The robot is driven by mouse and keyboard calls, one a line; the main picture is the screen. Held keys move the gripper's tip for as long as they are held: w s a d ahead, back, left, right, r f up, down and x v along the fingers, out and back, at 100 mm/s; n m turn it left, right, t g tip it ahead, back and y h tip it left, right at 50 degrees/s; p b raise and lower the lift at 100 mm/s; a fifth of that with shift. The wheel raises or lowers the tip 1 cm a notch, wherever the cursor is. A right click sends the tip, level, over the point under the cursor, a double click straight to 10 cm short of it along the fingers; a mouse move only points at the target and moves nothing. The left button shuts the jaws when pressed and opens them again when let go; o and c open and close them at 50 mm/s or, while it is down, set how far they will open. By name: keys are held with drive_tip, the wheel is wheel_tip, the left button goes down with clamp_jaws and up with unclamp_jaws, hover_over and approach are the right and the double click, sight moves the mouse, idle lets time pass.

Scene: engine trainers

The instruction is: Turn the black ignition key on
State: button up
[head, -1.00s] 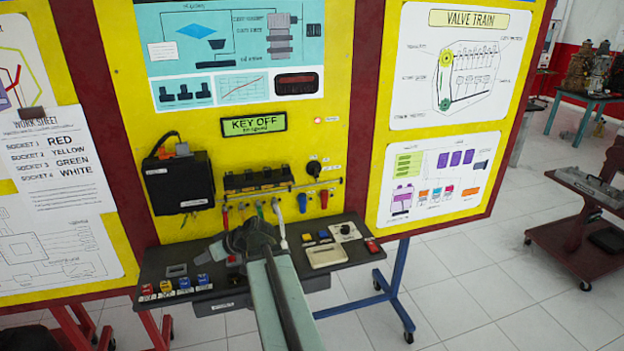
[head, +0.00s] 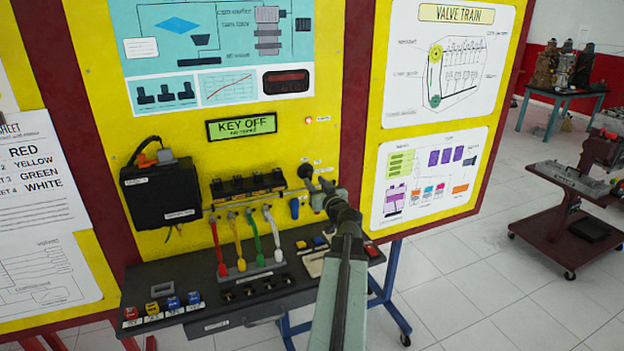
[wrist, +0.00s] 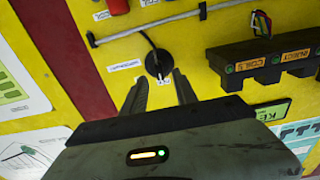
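The black ignition key (head: 306,171) sits on the yellow panel, right of the row of black coils. In the wrist view the round black key switch (wrist: 157,62) is just beyond my fingertips, between them in the picture. My gripper (wrist: 160,84) is open and empty, with one finger to each side. In the head view my gripper (head: 328,193) is just below and right of the key, partly hidden by its own wrist. I cannot tell whether a finger touches the key. The display (head: 241,127) reads KEY OFF.
A black shelf (head: 200,270) with switches and coloured plugs juts out below. Red, yellow, green and white leads (head: 275,235) rise from it. The coil rack (head: 248,186) and a black box (head: 162,190) are left of the key. A grey rail runs beneath the key.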

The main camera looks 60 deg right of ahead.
sight(311, 177)
drive_tip(key=x, duration=0.4)
clamp_jaws()
drive_tip(key=m, duration=0.5)
drive_tip(key=shift+m, duration=0.4)
drive_tip(key=m, duration=0.6)
drive_tip(key=shift+s+d+f, duration=0.1)
idle(0.3)
unclamp_jaws()
